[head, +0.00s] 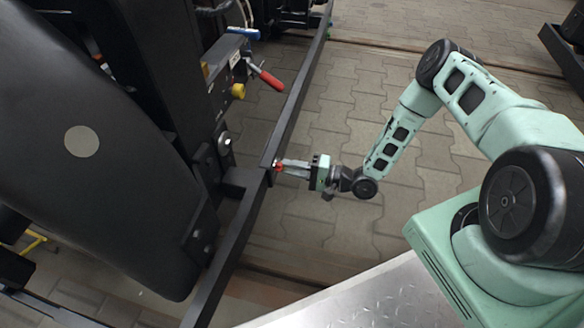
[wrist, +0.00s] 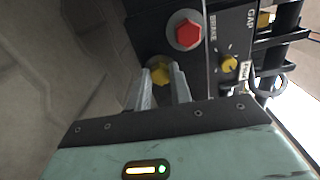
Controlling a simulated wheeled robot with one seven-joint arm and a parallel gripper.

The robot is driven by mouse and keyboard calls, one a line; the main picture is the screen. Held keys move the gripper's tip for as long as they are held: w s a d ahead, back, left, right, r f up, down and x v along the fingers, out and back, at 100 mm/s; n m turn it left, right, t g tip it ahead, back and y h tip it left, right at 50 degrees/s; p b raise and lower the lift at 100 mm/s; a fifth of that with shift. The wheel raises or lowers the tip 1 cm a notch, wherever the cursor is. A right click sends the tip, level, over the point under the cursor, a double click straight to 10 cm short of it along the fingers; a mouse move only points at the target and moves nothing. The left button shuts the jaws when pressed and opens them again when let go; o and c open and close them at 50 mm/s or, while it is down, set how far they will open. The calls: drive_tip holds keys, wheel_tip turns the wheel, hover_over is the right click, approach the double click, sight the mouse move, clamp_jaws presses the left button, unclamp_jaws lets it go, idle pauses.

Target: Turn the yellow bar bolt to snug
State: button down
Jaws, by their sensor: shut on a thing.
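The yellow bar bolt (wrist: 160,73) has a hex head in a dark round seat on the black bar (head: 228,250). In the wrist view my gripper (wrist: 162,75) has one finger on each side of the bolt head and is shut on it. In the head view my gripper (head: 283,166) reaches the bar from the right, its fingers nearly level. The yellow bolt cannot be made out there. A red hex bolt head (wrist: 187,33) sits just beyond the yellow one in the wrist view. A red spot (head: 278,166) shows at the fingertips in the head view.
A panel with a yellow pointer knob (wrist: 229,64) and the words BRAKE and GAP is right of the bolts. A red-handled lever (head: 269,78), a blue handle (head: 243,33) and a yellow knob (head: 238,91) stick out farther back. Paving (head: 320,235) right of the bar is clear.

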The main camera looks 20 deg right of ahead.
idle(0.4)
drive_tip(key=c, duration=1.3)
unclamp_jaws()
drive_tip(key=shift+o, duration=0.2)
drive_tip(key=p+v, duration=0.6)
drive_tip(key=v, duration=1.1)
drive_tip(key=shift+s+d, duration=0.15)
